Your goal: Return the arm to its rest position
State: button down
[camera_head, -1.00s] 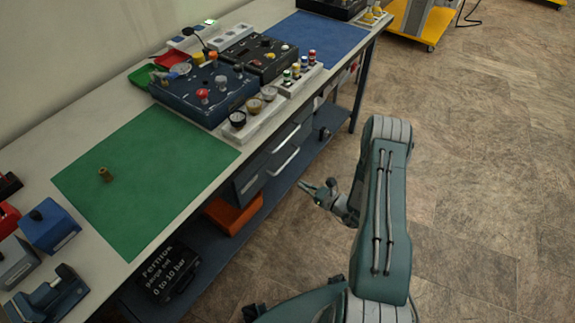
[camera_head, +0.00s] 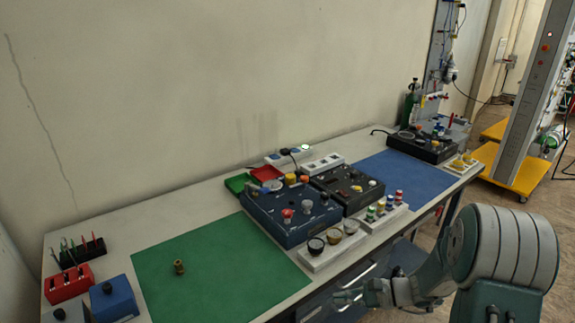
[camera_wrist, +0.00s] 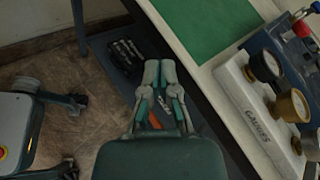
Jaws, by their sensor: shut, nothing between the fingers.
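My arm (camera_head: 500,245) is folded at the right of the head view, beside the front of the workbench. My gripper (camera_head: 342,297) points left, low in front of the bench edge. In the wrist view, my gripper (camera_wrist: 160,68) has its two fingers together, with nothing held between them. It is outside the bench's front edge, with the lower shelf and floor behind it. Part of my arm hides the right front of the scene in the head view.
A yellow cart base (camera_head: 515,180) stands at far right.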

jog(key=s+d+r+n+t+h, duration=0.2)
jog(key=s+r+n+t+h, duration=0.1)
jog(key=s+r+n+h, duration=1.1)
jog(key=shift+s+d+r+n, duration=0.2)
jog(key=shift+s+r+n, duration=0.1)
jog(key=shift+s+r, duration=2.75)
jog(key=shift+s+f, duration=0.35)
jog(key=shift+f, duration=0.05)
